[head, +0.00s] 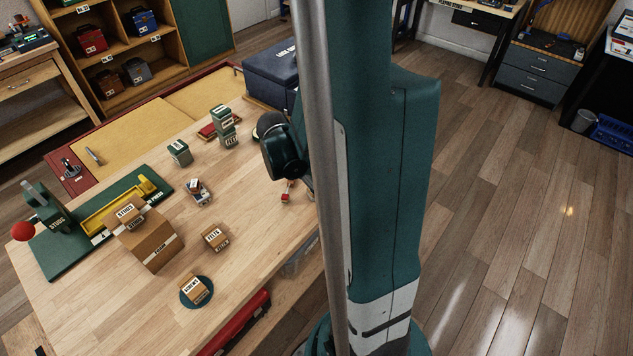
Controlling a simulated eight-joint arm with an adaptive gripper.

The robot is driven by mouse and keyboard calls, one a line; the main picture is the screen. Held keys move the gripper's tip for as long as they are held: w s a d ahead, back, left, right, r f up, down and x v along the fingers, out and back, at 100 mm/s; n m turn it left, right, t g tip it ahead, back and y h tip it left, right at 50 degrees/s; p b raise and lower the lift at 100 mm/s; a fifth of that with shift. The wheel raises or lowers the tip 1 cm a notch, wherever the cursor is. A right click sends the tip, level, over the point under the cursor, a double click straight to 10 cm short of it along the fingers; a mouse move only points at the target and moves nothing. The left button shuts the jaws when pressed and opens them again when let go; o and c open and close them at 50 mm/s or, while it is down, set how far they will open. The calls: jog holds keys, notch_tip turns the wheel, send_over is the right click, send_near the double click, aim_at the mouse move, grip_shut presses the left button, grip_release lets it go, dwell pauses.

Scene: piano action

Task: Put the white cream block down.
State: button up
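I cannot make out a white cream block in the head view. My own column and arm cover the right side of the wooden table (110,295). A dark teal rounded part of my arm reaches over the table just left of the column. My gripper's fingers do not show, so I cannot see whether they hold anything. A small red and pale piece (286,194) is near the table's right side, below that arm part. It is too small to identify.
Cardboard boxes (157,247) stand at the front left, one stacked on another. A smaller box (215,237) stands alone; another (194,289) is on a dark disc. A green press (45,216), small green boxes (179,153) and a blue case (270,75) flank clear wood.

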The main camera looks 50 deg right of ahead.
jog(key=p+v, duration=0.2)
jog(key=v, duration=0.9)
jog(key=shift+a+r, duration=0.2)
dwell(0.8)
jog(key=a+r+m+t+y, duration=0.2)
jog(key=a+r+m+t, duration=0.2)
jog(key=a, duration=1)
jog(key=a+r+m+t+y, duration=0.2)
jog(key=a+r+m+t, duration=0.3)
jog(key=a+r+m, duration=0.5)
jog(key=shift+s+a+r, duration=0.25)
jog(key=shift+a+r, duration=0.65)
jog(key=shift+a, duration=1.75)
